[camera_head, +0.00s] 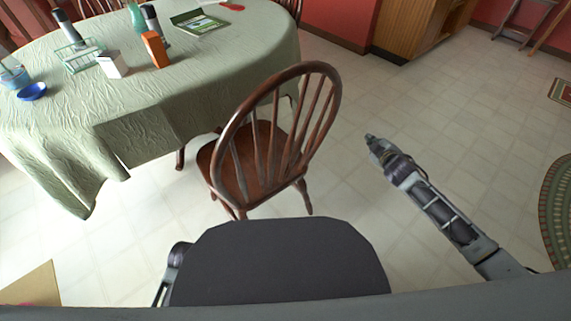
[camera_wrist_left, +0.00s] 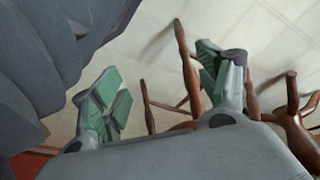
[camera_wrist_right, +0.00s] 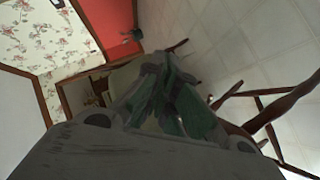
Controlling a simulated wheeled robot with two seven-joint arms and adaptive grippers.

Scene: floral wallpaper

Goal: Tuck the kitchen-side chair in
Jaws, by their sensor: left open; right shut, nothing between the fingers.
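A brown wooden chair (camera_head: 262,150) with a rounded spindle back stands at the right end of an oval table under a green cloth (camera_head: 225,70). Its seat is partly at the cloth's edge, its back toward me. My right gripper (camera_head: 371,140) is shut and empty, over the floor to the right of the chair back, apart from it. In the right wrist view its green-padded fingers (camera_wrist_right: 165,95) are together, with chair parts (camera_wrist_right: 270,112) beyond. My left gripper (camera_wrist_left: 160,95) is open and empty, with brown wooden legs (camera_wrist_left: 183,60) behind it. In the head view its fingers are hidden.
On the table are a white box (camera_head: 112,65), an orange box (camera_head: 155,49), a blue bowl (camera_head: 32,91) and a book (camera_head: 198,22). A wooden cabinet (camera_head: 415,25) stands at the back. A rug (camera_head: 558,215) lies at right. The tiled floor between is clear.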

